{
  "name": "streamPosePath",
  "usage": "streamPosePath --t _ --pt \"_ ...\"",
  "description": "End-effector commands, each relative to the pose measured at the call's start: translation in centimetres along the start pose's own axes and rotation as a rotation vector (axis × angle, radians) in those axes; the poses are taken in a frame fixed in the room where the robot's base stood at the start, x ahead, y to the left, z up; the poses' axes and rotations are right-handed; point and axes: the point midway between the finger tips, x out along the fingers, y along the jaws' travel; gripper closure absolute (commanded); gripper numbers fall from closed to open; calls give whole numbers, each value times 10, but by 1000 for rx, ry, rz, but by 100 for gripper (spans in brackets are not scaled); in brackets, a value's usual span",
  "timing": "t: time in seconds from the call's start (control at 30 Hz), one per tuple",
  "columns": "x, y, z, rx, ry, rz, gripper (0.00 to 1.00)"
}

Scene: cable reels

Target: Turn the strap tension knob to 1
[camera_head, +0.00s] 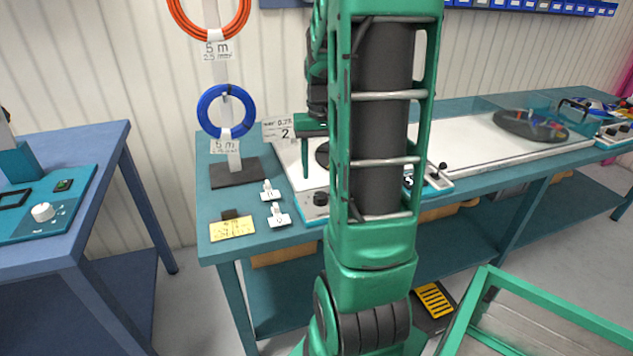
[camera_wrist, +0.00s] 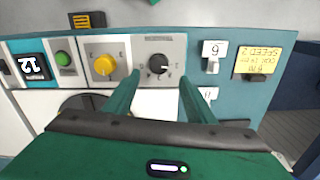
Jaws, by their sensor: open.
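A black knob (camera_wrist: 157,64) with a pale pointer mark sits on a white dial plate in the wrist view. The label along the plate is too small to read, so I cannot tell its setting. A yellow knob (camera_wrist: 105,64) is to its left on the same panel. My gripper (camera_wrist: 159,82) is open and empty. Its two green fingers are on either side of the black knob in the picture; I see no contact. In the head view a black knob (camera_head: 320,198) shows at the machine's front, and my arm hides much of the machine.
A green button (camera_wrist: 63,58) and a digit display (camera_wrist: 31,67) are left of the knobs. Small white tags (camera_head: 279,218) and a yellow note (camera_head: 232,228) lie on the bench left of the machine. A stand with blue cable coil (camera_head: 205,112) rises behind them.

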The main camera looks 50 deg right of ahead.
Motion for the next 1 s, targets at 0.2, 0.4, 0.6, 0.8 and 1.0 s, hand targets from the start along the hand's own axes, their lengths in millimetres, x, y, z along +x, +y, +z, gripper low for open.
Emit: streamPosePath --t 0.2,0.4,0.6,0.8,1.0 --pt "-22 0 -1 0 2 0 50" --pt "-26 0 -1 0 1 0 50" --pt "-26 0 -1 0 1 0 50" --pt "-25 0 -1 -1 0 0 50" --pt "-28 -6 11 -9 1 1 50"
